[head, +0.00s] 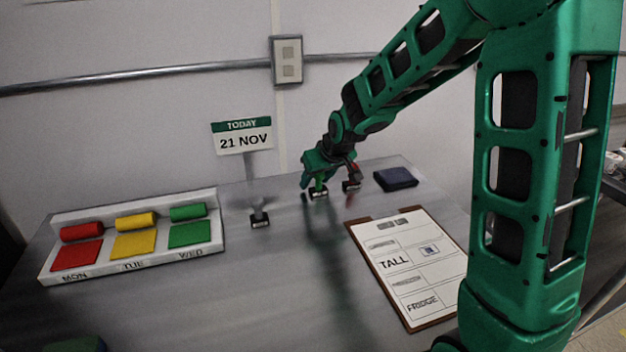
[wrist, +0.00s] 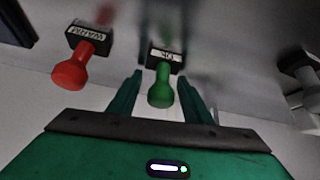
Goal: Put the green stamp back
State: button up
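The green stamp (head: 318,190) stands upright on the metal table, toward the back, on its dark base. In the wrist view the green stamp's (wrist: 160,88) rounded handle lies between my two fingers, its labelled base beyond them. My gripper (head: 317,183) is low over the stamp; in the wrist view my gripper (wrist: 160,76) is open, with a gap showing on each side of the handle. The fingers partly hide the stamp in the head view.
A red stamp (head: 351,184) stands close to the right; a grey stamp (head: 260,218) is at left. A dark blue pad (head: 396,179), a clipboard (head: 357,240), a date sign (head: 242,136) and a tray of coloured blocks (head: 60,277) surround it. The front middle table is clear.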

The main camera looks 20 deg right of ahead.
jog(key=shift+r, duration=0.25)
jog(key=v, duration=1.2)
jog(key=s+d+f+m+g, duration=0.1)
jog(key=s+d, duration=0.4)
jog(key=s, duration=0.6)
jog(key=s+d+f+m+g, duration=0.2)
jog(key=s+d+m+g, duration=0.1)
jog(key=s, duration=0.8)
jog(key=s+d+f+m+g+h, duration=0.1)
jog(key=s+d+f+m+g, duration=0.1)
jog(key=s+d+m, duration=0.2)
jog(key=shift+s+d, duration=0.6)
jog(key=shift+s, duration=0.65)
jog(key=shift+s+d, duration=0.65)
jog(key=shift+s, duration=0.55)
jog(key=shift+s+d, duration=0.6)
jog(key=shift+s, duration=0.65)
jog(key=shift+s+g, duration=0.3)
jog(key=shift+a+f, duration=0.1)
jog(key=shift+f, duration=0.1)
